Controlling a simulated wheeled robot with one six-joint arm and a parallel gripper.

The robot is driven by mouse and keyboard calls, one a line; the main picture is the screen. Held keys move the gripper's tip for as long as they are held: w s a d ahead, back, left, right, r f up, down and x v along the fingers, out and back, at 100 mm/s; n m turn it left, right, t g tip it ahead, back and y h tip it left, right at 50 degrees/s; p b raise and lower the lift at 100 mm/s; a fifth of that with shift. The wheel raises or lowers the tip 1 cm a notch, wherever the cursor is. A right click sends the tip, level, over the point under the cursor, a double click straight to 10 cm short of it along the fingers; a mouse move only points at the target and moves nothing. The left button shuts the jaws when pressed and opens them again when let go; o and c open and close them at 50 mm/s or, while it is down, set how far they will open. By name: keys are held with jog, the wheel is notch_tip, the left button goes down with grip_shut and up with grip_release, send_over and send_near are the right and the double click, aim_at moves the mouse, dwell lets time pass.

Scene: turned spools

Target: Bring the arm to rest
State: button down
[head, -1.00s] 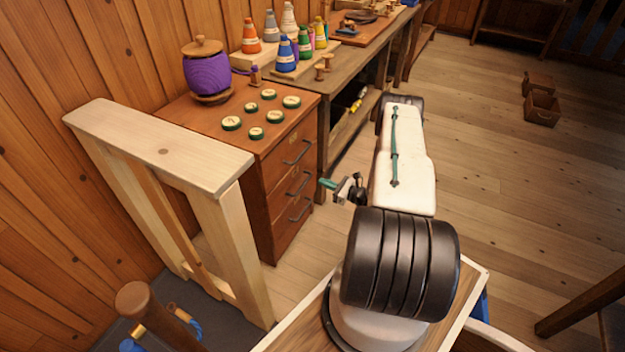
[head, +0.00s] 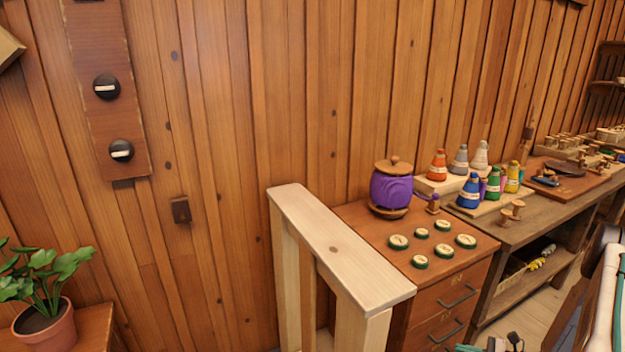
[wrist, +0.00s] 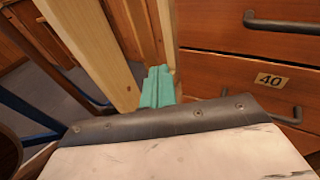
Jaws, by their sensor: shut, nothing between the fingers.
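My gripper shows in the wrist view as two teal fingers (wrist: 157,88) pressed together, shut with nothing between them. Behind the fingers are a pale wooden post (wrist: 105,45) and the front of the drawer cabinet (wrist: 225,65). Whether the fingertips touch either cannot be told. In the head view my arm (head: 606,300) shows only as a pale and teal strip at the lower right edge. A small teal and dark part of it shows at the bottom edge, right of the drawers. The rest of the arm is out of view.
The pale wooden frame (head: 335,245) stands left of the drawer cabinet (head: 445,295). A bench (head: 540,215) with thread cones runs behind. A potted plant (head: 42,318) stands at lower left.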

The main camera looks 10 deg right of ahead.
jog(key=s+a+r+n+g+h, duration=0.15)
jog(key=a+r+n+g, duration=0.3)
jog(key=r, duration=0.45)
jog(key=s+a+r+n+g, duration=0.2)
jog(key=a+r+n+g, duration=0.25)
jog(key=r, duration=0.45)
jog(key=s+a+r+n+g, duration=0.2)
jog(key=a+r+n+g, duration=0.3)
jog(key=r, duration=0.4)
jog(key=s+a+r+n+t+h, duration=0.2)
jog(key=s+a+r+n+h, duration=0.3)
jog(key=r, duration=0.5)
jog(key=s+a+r+n+t+h, duration=0.2)
jog(key=s+a+r+n+h, duration=0.3)
jog(key=s, duration=0.7)
jog(key=shift+a+r+n+t, duration=0.3)
jog(key=shift+a+r+n, duration=0.7)
jog(key=shift+a+r, duration=1.6)
jog(key=shift+d+r+h, duration=0.25)
jog(key=shift+d+r, duration=0.05)
jog(key=shift+d, duration=0.05)
